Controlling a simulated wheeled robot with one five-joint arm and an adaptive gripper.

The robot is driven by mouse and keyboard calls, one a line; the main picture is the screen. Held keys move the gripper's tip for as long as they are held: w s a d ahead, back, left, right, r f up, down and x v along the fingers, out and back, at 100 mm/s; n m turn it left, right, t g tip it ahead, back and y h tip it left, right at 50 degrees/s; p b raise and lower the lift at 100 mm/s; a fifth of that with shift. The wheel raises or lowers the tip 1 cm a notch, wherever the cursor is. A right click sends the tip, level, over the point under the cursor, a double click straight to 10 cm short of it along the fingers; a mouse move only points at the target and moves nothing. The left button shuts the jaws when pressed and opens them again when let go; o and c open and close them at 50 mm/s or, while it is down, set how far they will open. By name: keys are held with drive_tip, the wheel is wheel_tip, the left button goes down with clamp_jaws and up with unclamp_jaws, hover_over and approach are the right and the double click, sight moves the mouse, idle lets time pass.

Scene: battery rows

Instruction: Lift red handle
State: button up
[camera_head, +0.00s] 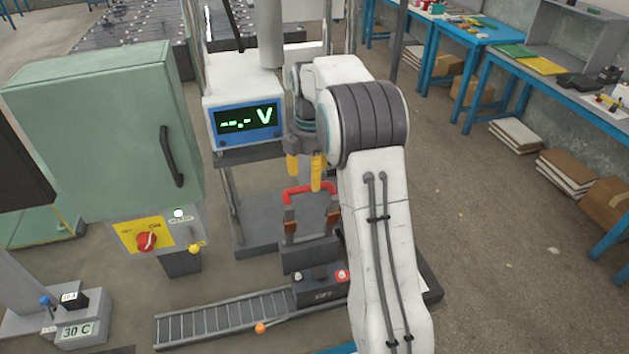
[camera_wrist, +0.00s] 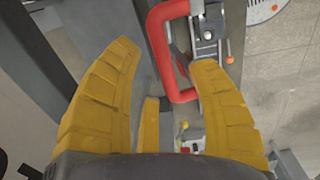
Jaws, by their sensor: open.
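The red handle (camera_head: 311,190) is a U-shaped bar on a dark frame in the middle of the head view, below the voltage display. In the wrist view the red handle (camera_wrist: 160,45) lies at the top, ahead of the fingertips and nearer the right finger. My gripper (camera_head: 304,172) has yellow fingers pointing down just above the handle in the head view. In the wrist view my gripper (camera_wrist: 165,65) is open, with nothing between its fingers. Whether the right fingertip touches the handle cannot be told.
A meter box (camera_head: 247,122) showing "--.- V" stands behind the gripper. A green cabinet (camera_head: 105,125) with a red knob (camera_head: 146,241) is at the left. A ladder-like rail (camera_head: 222,317) lies low in front. Blue tables (camera_head: 478,38) stand at the right, with open floor before them.

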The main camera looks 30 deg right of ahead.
drive_tip(key=shift+d+f, duration=0.1)
drive_tip(key=shift+f, duration=1.7)
clamp_jaws()
